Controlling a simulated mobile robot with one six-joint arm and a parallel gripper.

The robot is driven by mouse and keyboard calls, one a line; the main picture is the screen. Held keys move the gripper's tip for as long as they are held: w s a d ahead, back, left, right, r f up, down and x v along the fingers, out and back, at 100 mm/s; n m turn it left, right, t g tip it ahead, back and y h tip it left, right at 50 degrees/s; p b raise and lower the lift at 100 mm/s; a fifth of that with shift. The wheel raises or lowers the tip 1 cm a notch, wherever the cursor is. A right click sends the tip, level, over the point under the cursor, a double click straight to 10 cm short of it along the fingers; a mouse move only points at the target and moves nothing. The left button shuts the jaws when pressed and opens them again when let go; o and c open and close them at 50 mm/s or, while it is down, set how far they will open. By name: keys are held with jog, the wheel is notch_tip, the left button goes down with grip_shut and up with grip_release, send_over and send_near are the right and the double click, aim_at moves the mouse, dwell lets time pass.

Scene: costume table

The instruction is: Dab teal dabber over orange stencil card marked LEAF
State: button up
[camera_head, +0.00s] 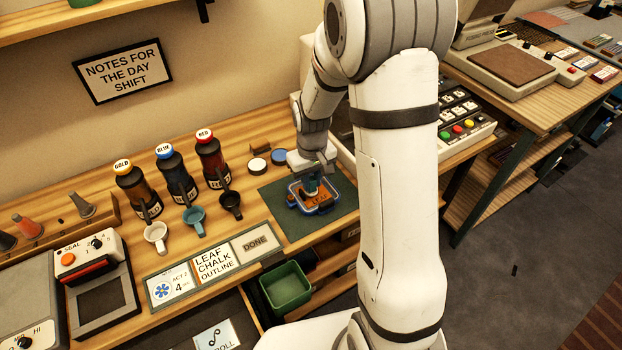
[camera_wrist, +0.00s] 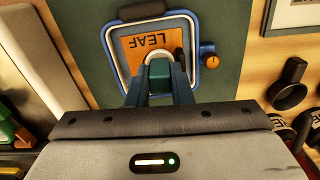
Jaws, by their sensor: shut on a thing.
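The orange stencil card (camera_head: 322,200) marked LEAF lies in a blue-rimmed frame (camera_head: 292,189) on the dark green mat (camera_head: 278,205). In the wrist view the card (camera_wrist: 137,57) shows its LEAF lettering upside down, inside the frame's blue and white rim (camera_wrist: 110,62). My gripper (camera_head: 311,181) is over the card. In the wrist view my gripper (camera_wrist: 160,78) is shut on the teal dabber (camera_wrist: 158,76), whose pale rounded end points to the card. I cannot tell whether the dabber touches the card. My arm and gripper hide part of the card.
Three bottles (camera_head: 172,172) and three small cups (camera_head: 194,219) stand left of the mat. A blue-topped round pot (camera_head: 279,156) and a white-topped one (camera_head: 257,165) sit behind it. A LEAF CHALK OUTLINE sign (camera_head: 211,262) lies at the front. A green bin (camera_head: 286,288) sits below.

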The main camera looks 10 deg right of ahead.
jog(key=shift+f+b, duration=0.55)
dwell(1.7)
jog(key=shift+r+p, duration=2.45)
jog(key=shift+r, duration=1.15)
jog(key=shift+f, duration=0.15)
jog(key=shift+s+d+f+b, duration=0.1)
jog(key=shift+d+f+b, duration=0.15)
jog(key=shift+f+b, duration=0.65)
jog(key=shift+d+f+b, duration=0.25)
jog(key=shift+f+b, duration=0.5)
jog(key=shift+f, duration=0.3)
jog(key=shift+s+d+f+b, duration=0.1)
jog(key=shift+d+f+b, duration=0.15)
jog(key=shift+f+b, duration=0.65)
jog(key=shift+f+b, duration=0.4)
jog(key=shift+f, duration=0.2)
